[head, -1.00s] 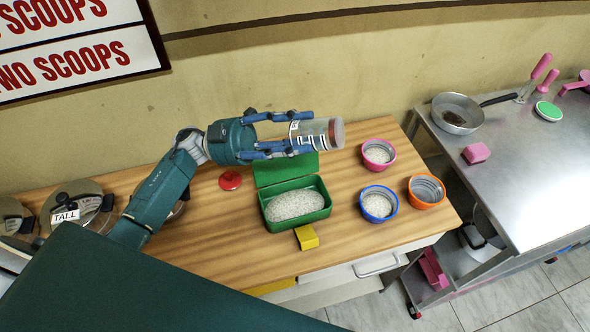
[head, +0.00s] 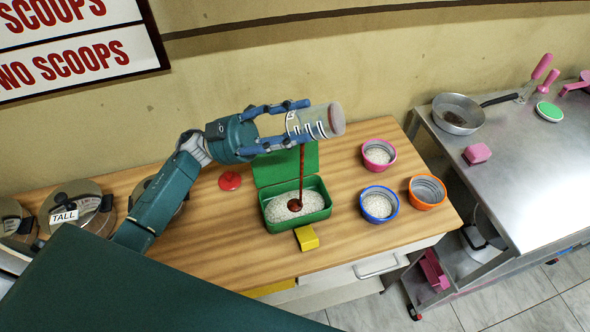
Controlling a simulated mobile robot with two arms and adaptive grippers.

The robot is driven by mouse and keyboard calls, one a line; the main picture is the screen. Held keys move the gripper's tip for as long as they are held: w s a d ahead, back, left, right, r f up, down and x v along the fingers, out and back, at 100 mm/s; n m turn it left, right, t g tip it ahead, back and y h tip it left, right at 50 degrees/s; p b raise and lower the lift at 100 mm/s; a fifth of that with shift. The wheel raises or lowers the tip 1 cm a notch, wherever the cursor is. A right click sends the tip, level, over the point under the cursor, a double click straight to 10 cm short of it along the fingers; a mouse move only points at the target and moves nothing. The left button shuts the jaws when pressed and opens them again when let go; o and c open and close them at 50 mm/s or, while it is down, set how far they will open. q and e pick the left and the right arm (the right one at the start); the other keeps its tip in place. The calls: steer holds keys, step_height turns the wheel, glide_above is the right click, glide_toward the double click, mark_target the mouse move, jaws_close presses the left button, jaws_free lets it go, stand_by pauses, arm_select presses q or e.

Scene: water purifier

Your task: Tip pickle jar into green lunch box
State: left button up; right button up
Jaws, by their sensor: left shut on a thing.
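My left gripper (head: 284,124) is shut on the pickle jar (head: 307,123), a clear jar with dark and white markings. It holds the jar tilted on its side in the air above the green lunch box (head: 328,208). A thin red-brown stream (head: 302,170) runs down from the jar into the box. The box is open, its lid raised at the back, with white rice-like grains (head: 275,209) inside. A dark red-brown patch (head: 295,205) lies on the grains where the stream lands. My right gripper is not in view.
A red lid (head: 230,181) lies left of the box and a yellow block (head: 306,238) in front. Pink (head: 378,153), blue (head: 379,203) and orange (head: 426,191) bowls stand to the right. Lidded pots (head: 72,207) stand at left. A pan (head: 459,113) sits on the steel table.

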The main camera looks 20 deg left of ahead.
arm_select(q)
steer(key=shift+a+r+h, duration=0.2)
steer(key=shift+r+h, duration=0.5)
steer(key=shift+r, duration=0.4)
steer(key=shift+r+b, duration=0.15)
steer(key=shift+b, duration=0.35)
steer(key=f+y+p, duration=0.1)
steer(key=f, duration=0.1)
steer(key=f+y+p, duration=0.1)
steer(key=f, duration=0.1)
steer(key=d+f+y+p, duration=0.1)
steer(key=f+y, duration=0.1)
steer(key=d+f+g+y+p, duration=0.1)
steer(key=d+f+y+p, duration=0.3)
steer(key=y+p, duration=0.3)
steer(key=w+d+f+g+y+p, duration=0.1)
steer(key=d+f+y+p, duration=0.4)
steer(key=y, duration=0.8)
steer(key=d+p, duration=0.1)
steer(key=p, duration=0.1)
steer(key=shift+d+y+p, duration=0.3)
steer(key=shift+p, duration=0.1)
